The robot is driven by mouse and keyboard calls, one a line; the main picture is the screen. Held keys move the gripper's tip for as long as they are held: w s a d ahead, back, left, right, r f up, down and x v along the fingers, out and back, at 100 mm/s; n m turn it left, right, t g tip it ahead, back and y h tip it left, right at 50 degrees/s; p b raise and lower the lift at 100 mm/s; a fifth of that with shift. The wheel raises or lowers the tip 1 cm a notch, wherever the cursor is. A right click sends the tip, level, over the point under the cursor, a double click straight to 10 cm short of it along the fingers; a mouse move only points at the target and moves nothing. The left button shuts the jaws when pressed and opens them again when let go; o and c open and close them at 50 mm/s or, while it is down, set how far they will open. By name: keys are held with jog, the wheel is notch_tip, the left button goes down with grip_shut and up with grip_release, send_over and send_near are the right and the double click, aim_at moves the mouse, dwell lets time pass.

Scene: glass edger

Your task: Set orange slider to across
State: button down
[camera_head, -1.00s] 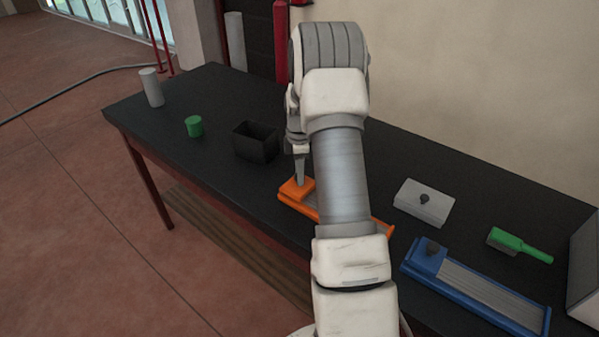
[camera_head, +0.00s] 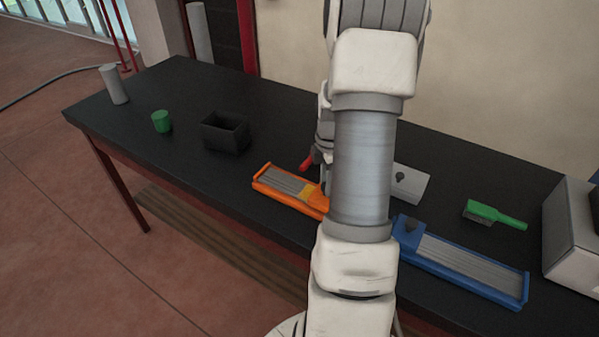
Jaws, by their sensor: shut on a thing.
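The orange slider's track (camera_head: 285,182) lies on the black table in the head view. Its left end is bare, showing grey ribs and a yellow patch to their right. The sliding block and the right end of the track are hidden behind my arm. My gripper (camera_head: 325,184) is down at the track, right of the yellow patch, and mostly hidden by my forearm. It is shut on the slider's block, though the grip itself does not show.
A blue slider (camera_head: 465,265) has its block at the left end. A grey box with a knob (camera_head: 411,184), a green brush (camera_head: 497,214) and a small red object (camera_head: 307,162) are nearby. A black bin (camera_head: 225,134), green cylinder (camera_head: 161,122) and grey cylinder (camera_head: 113,85) stand left.

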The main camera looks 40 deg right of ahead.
jog(key=s+d, duration=0.1)
jog(key=s, duration=0.4)
jog(key=s+d, duration=0.1)
jog(key=s, duration=0.1)
jog(key=shift+s+d, duration=0.15)
jog(key=shift+d, duration=0.15)
jog(key=c, duration=0.5)
grip_release()
jog(key=shift+s, duration=0.15)
jog(key=shift+r, duration=0.2)
notch_tip(320, 180, up, 17)
